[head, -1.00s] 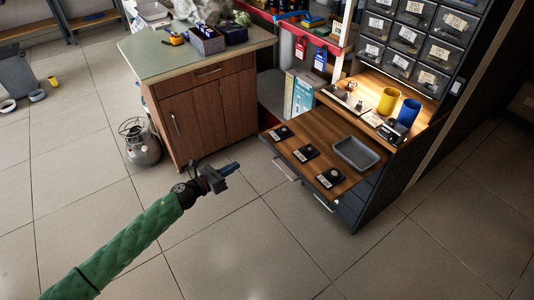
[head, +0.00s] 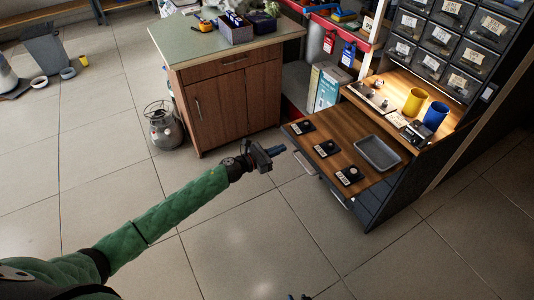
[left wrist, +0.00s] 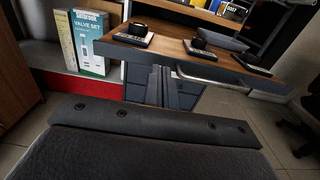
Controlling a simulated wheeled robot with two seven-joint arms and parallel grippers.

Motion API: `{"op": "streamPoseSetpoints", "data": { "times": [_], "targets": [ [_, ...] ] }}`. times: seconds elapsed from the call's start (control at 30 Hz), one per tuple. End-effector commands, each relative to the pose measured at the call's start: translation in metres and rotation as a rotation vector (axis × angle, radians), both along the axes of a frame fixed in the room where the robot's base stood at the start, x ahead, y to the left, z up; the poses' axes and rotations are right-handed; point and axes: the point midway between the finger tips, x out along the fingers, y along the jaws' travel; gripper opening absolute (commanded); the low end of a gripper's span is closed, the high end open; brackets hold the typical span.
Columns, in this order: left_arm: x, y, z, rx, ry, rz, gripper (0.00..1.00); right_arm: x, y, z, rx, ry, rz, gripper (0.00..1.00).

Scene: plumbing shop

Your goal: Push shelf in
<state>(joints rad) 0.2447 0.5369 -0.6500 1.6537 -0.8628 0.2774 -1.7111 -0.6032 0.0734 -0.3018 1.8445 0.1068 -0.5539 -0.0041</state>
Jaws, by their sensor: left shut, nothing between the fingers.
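The pulled-out wooden shelf (head: 340,143) sticks out from the lit workstation at the right. Its dark front edge with a metal handle (left wrist: 225,80) shows in the left wrist view. On it lie three black labelled pieces and a grey tray (head: 378,153). My left gripper (head: 281,150) is shut and empty, close to the shelf's front left side; whether it touches is unclear. In the left wrist view its fingers (left wrist: 166,88) are together and overlap the shelf's front edge. A small tip of my right gripper (head: 298,297) shows at the bottom edge; its jaws are not discernible.
A wooden cabinet (head: 222,100) with a green top stands left of the shelf. A metal canister (head: 165,126) is on the floor beside it. Valve set boxes (left wrist: 86,40) stand between cabinet and workstation. The tiled floor in front is clear.

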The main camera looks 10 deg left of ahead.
Motion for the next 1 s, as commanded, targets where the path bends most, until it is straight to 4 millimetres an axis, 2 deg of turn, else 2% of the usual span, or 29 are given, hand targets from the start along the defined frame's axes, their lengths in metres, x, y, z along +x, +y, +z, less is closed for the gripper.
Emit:
{"op": "streamPoseSetpoints", "data": {
  "times": [0.1, 0.3, 0.83, 1.0],
  "targets": [
    [0.012, -0.014, 0.002, -0.001, 0.0, 0.0, 0.0, 0.0, 0.001, 0.004, 0.001, 0.0, 0.001, 0.36],
    [0.024, -0.028, 0.001, 0.0, -0.001, 0.0, 0.0, -0.001, 0.001, 0.006, 0.001, 0.001, 0.001, 0.36],
    [0.027, -0.032, 0.0, 0.0, 0.0, 0.0, 0.0, -0.001, 0.0, 0.005, -0.001, 0.003, 0.001, 0.36],
    [0.036, -0.041, 0.0, -0.001, -0.001, 0.0, 0.0, 0.0, 0.0, 0.001, 0.0, 0.002, 0.0, 0.36]
  ]
}}
